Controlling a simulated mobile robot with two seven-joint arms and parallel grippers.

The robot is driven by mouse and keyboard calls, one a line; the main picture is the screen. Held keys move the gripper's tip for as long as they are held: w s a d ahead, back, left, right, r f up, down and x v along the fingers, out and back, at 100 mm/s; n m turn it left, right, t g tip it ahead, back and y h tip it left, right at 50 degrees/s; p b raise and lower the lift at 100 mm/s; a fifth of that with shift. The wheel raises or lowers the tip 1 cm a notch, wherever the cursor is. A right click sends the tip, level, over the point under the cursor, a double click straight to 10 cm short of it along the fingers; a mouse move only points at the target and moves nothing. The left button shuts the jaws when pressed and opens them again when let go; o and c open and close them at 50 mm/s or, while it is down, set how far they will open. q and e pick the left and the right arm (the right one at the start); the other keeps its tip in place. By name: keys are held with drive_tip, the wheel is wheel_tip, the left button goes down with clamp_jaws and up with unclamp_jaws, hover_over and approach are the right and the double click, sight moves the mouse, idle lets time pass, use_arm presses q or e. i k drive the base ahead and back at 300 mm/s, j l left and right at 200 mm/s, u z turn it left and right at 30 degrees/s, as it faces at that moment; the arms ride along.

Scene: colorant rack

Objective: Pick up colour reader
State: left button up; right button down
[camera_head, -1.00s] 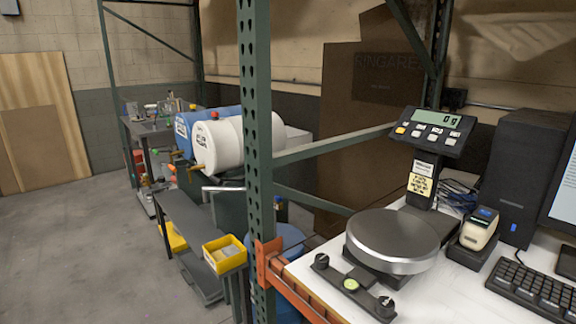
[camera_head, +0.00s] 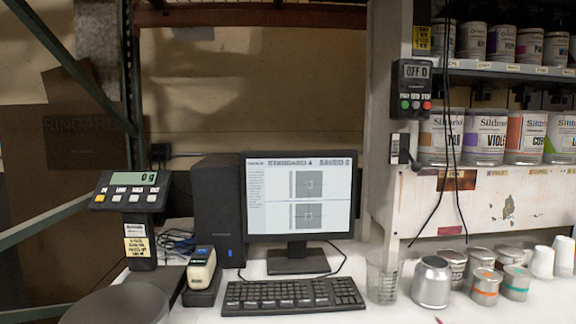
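The colour reader (camera_head: 201,268) looks like a small cream handheld device with a dark screen on top. It sits upright in a dark cradle (camera_head: 202,294) on the white table, between the scale and the keyboard. Neither of my grippers shows in the head view.
The scale's display (camera_head: 130,190) and round pan (camera_head: 118,306) are left of the reader. A black computer tower (camera_head: 217,205) and monitor (camera_head: 298,197) stand behind. A keyboard (camera_head: 291,294) lies to the right, then a clear beaker (camera_head: 382,277) and several small cans (camera_head: 431,282).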

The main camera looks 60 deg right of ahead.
sight(200, 268)
drive_tip(key=k+j, duration=0.15)
drive_tip(key=k, duration=0.25)
drive_tip(key=i+j+z, duration=0.2)
drive_tip(key=i+j, duration=0.15)
drive_tip(key=j, duration=0.3)
drive_tip(key=i+j+z, duration=0.1)
drive_tip(key=j, duration=0.25)
drive_tip(key=i+j, duration=0.2)
drive_tip(key=j, duration=0.2)
drive_tip(key=l+z, duration=0.05)
